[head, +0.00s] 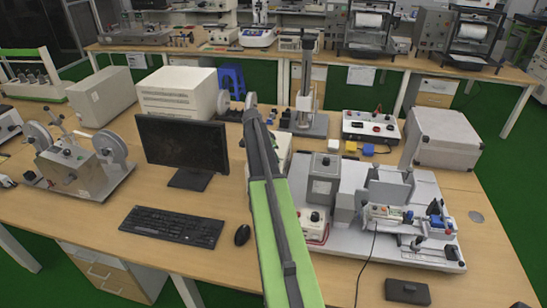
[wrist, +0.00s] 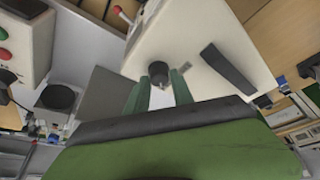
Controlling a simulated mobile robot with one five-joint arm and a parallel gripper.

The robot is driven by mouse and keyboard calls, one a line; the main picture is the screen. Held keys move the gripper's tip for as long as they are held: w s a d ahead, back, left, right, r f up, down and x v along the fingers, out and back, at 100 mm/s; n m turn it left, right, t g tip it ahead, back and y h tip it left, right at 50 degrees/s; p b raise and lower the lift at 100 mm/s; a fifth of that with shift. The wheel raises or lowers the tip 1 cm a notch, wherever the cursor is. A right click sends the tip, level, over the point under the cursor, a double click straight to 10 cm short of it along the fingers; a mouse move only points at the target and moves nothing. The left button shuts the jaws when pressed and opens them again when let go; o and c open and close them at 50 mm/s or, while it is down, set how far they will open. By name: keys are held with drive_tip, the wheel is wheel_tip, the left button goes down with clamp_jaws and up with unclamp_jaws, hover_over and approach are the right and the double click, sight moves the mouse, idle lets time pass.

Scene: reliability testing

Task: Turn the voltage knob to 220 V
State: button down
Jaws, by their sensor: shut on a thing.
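The black voltage knob (wrist: 158,70) sticks out from a face of a white box (wrist: 197,32) in the wrist view. My gripper (wrist: 159,82) has its two green fingers on either side of the knob, and it is shut on the knob. A small light mark shows at the knob's near edge, but I cannot read a scale or the 220 V label. In the head view my arm covers most of the white box (head: 282,146), and the knob and fingertips are hidden.
A monitor (head: 183,145), keyboard (head: 172,225) and mouse (head: 242,235) lie left of my arm. A grey test machine (head: 324,178) and a panel device (head: 371,127) stand to the right. In the wrist view, a box with red and green buttons (wrist: 22,40) is at the left.

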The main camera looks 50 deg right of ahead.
drive_tip(key=shift+w+a+m, duration=0.2)
drive_tip(key=shift+m, duration=0.4)
drive_tip(key=c, duration=1.2)
unclamp_jaws()
drive_tip(key=shift+w, duration=0.1)
drive_tip(key=shift+o, duration=0.4)
drive_tip(key=shift+d, duration=0.1)
drive_tip(key=p+v, duration=1.6)
drive_tip(key=v, duration=0.1)
drive_tip(key=shift+w+r, duration=0.2)
